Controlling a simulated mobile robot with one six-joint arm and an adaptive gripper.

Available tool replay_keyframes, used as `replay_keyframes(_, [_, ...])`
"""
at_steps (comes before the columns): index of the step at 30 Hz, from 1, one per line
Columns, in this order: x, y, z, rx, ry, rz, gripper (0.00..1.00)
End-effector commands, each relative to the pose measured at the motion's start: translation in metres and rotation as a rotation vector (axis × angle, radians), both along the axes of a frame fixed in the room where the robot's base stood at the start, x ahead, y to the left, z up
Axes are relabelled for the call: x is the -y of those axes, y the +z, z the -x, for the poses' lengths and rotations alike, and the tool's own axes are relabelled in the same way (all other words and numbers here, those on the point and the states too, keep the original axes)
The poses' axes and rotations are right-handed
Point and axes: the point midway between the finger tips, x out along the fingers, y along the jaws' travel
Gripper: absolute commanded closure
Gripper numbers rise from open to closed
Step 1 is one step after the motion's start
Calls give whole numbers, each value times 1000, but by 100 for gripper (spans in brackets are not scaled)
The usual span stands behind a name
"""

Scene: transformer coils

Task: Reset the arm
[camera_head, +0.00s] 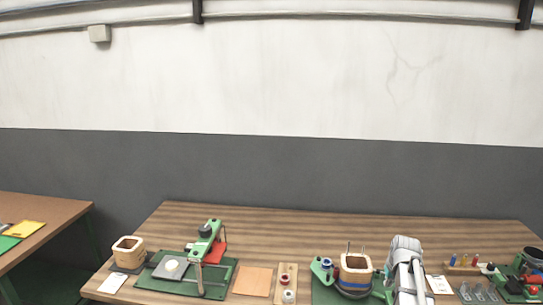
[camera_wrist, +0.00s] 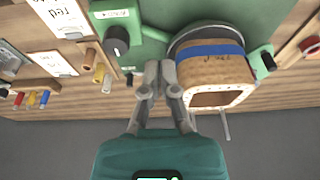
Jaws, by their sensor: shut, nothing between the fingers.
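My gripper (camera_wrist: 160,92) shows in the wrist view with its grey fingers together and nothing between them. It is over the bench edge, beside a wooden-looking coil with a blue band (camera_wrist: 210,72). I cannot tell whether the fingers touch the coil. In the head view my arm (camera_head: 404,262) stands at the right of this coil (camera_head: 356,268), and my gripper is out of sight there. The coil sits on a round dark base on a green fixture (camera_wrist: 255,20).
The wooden bench (camera_head: 300,218) also holds another coil (camera_head: 128,250), a green press-like device (camera_head: 205,245), a tan board (camera_head: 252,281) and small coloured parts (camera_head: 466,261). A second table (camera_head: 50,205) stands at left. The bench's back strip is clear.

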Motion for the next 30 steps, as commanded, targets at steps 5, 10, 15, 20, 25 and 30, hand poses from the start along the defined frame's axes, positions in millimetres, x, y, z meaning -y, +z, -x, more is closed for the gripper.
replay_keyframes(5, [-64, -2, 34, -55, 36, -9, 100])
replay_keyframes(10, [-121, -4, 69, -114, 68, -14, 100])
replay_keyframes(15, [-170, -5, 109, -173, 97, -10, 100])
replay_keyframes(20, [-202, -6, 141, -218, 117, -3, 100])
replay_keyframes(25, [-220, -6, 159, -244, 126, 4, 100])
replay_keyframes(30, [-224, -6, 163, -251, 127, 6, 100])
